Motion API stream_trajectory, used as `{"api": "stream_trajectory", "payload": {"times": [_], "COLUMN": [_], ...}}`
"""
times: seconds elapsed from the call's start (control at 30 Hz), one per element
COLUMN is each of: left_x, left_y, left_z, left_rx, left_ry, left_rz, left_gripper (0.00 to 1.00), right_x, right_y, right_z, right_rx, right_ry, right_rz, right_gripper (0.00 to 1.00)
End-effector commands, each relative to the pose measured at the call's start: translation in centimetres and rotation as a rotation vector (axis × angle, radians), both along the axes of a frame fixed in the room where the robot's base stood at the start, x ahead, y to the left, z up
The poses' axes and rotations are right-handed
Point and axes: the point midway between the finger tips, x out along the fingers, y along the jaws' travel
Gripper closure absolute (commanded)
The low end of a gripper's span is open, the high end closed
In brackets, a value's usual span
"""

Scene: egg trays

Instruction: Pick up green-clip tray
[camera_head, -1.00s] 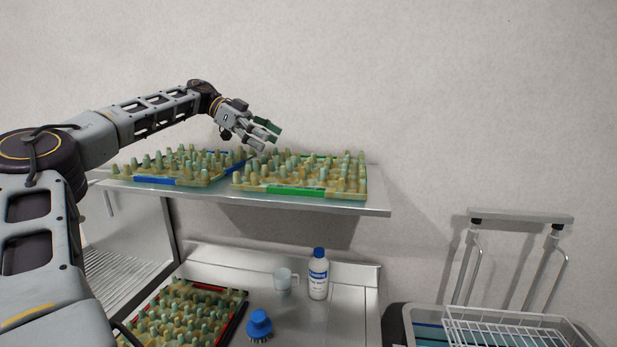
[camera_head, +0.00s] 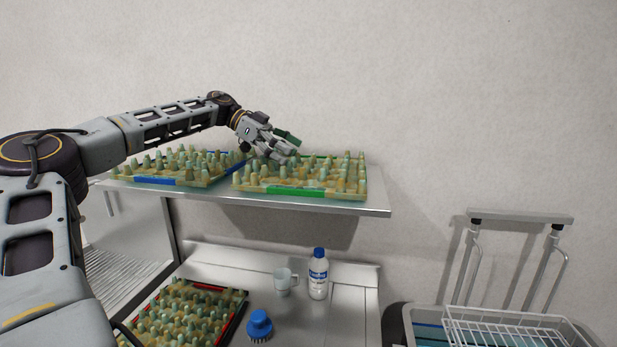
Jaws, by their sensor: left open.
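The green-clip tray (camera_head: 296,191) lies flat at the right of the upper shelf. It is a speckled egg tray with green clips at its front and back edges. My left gripper (camera_head: 285,150) hangs over the back left part of this tray, with its fingers apart and nothing visible between them. The gripper hides a piece of the tray's back edge, and I cannot tell whether the fingers touch it. My right gripper is out of view.
A blue-clip tray (camera_head: 155,181) sits close beside it on the shelf (camera_head: 377,202). A cart with a wire basket (camera_head: 510,325) stands at lower right.

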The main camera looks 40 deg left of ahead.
Motion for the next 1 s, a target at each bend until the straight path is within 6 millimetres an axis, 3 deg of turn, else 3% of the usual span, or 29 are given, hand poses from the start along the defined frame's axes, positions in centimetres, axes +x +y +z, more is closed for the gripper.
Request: {"api": "stream_trajectory", "payload": {"times": [0.6, 1.0], "left_x": [1.6, 1.8], "left_y": [-3.9, -4.2], "left_z": [-2.3, -2.5], "left_rx": [-0.001, 0.0], "left_ry": [0.002, 0.0], "left_rz": [-0.001, 0.0], "left_gripper": [0.19, 0.19], "right_x": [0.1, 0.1], "right_y": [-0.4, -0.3], "right_z": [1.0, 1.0], "right_rx": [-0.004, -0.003], "right_ry": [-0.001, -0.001], "right_rz": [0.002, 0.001], "right_gripper": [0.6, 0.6]}}
